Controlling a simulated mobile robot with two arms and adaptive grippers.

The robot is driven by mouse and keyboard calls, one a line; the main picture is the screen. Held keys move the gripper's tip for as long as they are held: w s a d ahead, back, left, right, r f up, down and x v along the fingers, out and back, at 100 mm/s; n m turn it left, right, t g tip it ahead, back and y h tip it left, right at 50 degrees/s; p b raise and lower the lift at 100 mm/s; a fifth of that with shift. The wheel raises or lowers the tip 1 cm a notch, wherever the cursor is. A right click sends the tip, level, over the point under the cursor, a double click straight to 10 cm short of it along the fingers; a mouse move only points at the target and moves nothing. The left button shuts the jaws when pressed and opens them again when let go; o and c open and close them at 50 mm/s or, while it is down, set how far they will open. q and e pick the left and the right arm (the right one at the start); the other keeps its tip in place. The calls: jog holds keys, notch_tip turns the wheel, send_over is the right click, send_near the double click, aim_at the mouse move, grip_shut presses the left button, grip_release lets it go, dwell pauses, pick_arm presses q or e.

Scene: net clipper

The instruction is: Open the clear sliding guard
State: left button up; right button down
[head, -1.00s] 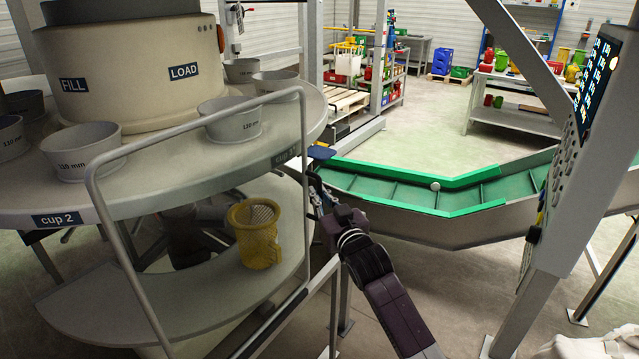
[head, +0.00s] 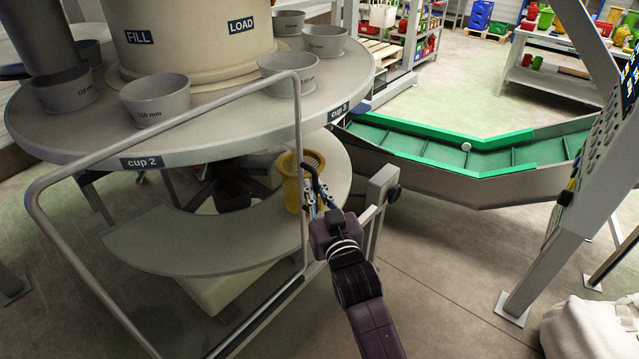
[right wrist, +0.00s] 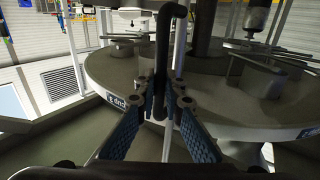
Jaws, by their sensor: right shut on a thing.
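The clear sliding guard shows in the head view as a grey tube frame (head: 165,130) in front of the round table. Its clear pane is hard to make out. A dark upright handle (head: 311,180) stands at its right edge. My right gripper (head: 322,203) is at that edge and shut on the handle. In the right wrist view the dark bar of the handle (right wrist: 162,65) runs between the fingertips (right wrist: 163,108). The guard's left edge lies left of the cup 2 label, and its right edge lies left of the cup 3 label. My left gripper is not in view.
The round table (head: 225,137) carries several grey cups. A yellow mesh basket (head: 290,183) stands on the lower shelf behind the guard's right edge. A grey post (head: 380,195) stands right of my gripper. A green conveyor (head: 430,155) lies beyond.

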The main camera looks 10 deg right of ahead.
jog(key=c, duration=2.3)
grip_release()
jog(key=shift+w, duration=0.1)
jog(key=s, duration=0.8)
jog(key=s+d, duration=0.1)
jog(key=s, duration=0.3)
